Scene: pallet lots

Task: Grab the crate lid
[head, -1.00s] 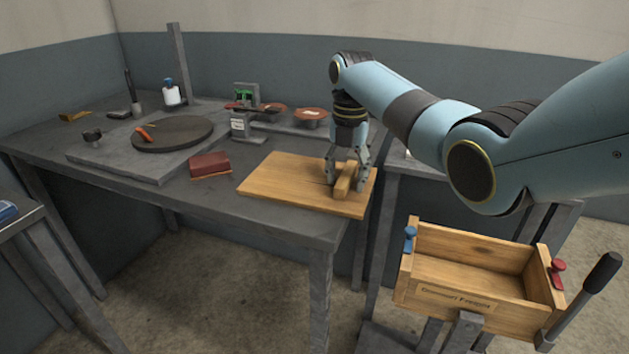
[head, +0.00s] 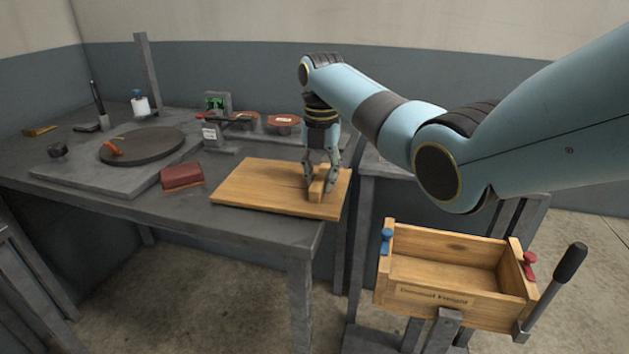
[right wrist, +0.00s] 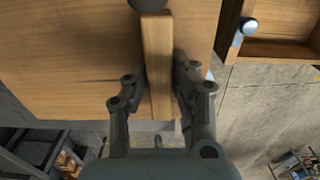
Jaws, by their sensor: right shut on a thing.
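The crate lid (head: 262,187) is a flat wooden board with a raised wooden bar (head: 318,186) as its handle. It lies on the right end of the grey table. My right gripper (head: 321,188) comes down from above and is shut on the bar, one finger on each side. In the right wrist view the bar (right wrist: 157,65) runs between the two fingers, and the lid's board (right wrist: 70,60) spreads out on both sides. The open wooden crate (head: 440,297) stands below and right of the table, with lettering on its front. My left gripper is not in view.
A blue clamp knob (head: 387,236) and a red one (head: 530,262) sit at the crate's ends, with a black-handled lever (head: 570,263) at its right. A dark red block (head: 182,176) lies left of the lid. A round dark turntable (head: 145,146) is further left.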

